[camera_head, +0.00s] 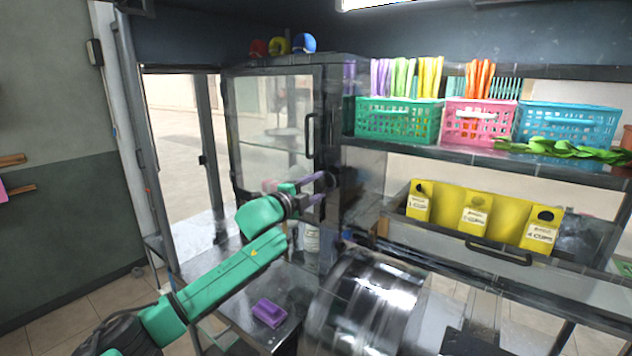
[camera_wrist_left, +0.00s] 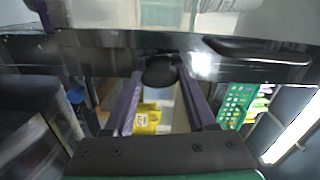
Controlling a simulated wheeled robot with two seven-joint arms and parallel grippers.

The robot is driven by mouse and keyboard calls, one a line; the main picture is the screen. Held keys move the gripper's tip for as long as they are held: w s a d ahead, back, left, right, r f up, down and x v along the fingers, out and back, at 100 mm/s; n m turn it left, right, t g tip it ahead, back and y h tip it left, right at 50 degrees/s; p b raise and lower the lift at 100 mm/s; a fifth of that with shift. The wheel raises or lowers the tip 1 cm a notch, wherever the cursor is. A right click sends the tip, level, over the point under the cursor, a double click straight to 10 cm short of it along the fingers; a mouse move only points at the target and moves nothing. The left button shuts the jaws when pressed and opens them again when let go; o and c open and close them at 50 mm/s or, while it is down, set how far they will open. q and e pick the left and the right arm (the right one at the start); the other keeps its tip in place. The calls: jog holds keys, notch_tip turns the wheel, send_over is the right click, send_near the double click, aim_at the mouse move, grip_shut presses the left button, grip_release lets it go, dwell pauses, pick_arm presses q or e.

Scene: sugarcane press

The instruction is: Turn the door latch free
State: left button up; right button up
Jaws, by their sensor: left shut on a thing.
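The glass-fronted cabinet door (camera_head: 232,130) stands at the middle left in the head view, with a dark frame and a dark vertical handle (camera_head: 310,136). My left gripper (camera_head: 325,184) reaches the lower right part of that frame, below the handle. In the left wrist view, the round black latch knob (camera_wrist_left: 159,71) sits on the dark frame bar between the purple fingers of the left gripper (camera_wrist_left: 158,78). The fingers are shut on the knob. The knob's far side is hidden, and its turn angle cannot be told. My right gripper is not in view.
A shiny metal drum (camera_head: 365,305) stands below and right of my left gripper. A purple block (camera_head: 269,312) lies on the metal counter. The shelf at right holds green (camera_head: 398,122), pink (camera_head: 478,124) and blue (camera_head: 565,124) baskets above yellow labelled boxes (camera_head: 475,218).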

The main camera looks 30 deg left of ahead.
pick_arm(q)
jog(key=shift+m+p, duration=0.3)
jog(key=shift+m, duration=0.4)
jog(key=shift+f, duration=0.1)
jog(key=o, duration=1.3)
jog(key=s+b, duration=0.4)
jog(key=b, duration=0.2)
jog(key=s+a+b, duration=0.1)
jog(key=s+b, duration=0.4)
jog(key=s+a+b, duration=0.1)
jog(key=s+b, duration=0.4)
jog(key=b, duration=0.1)
jog(key=shift+s+b, duration=0.2)
jog(key=shift+b, duration=0.15)
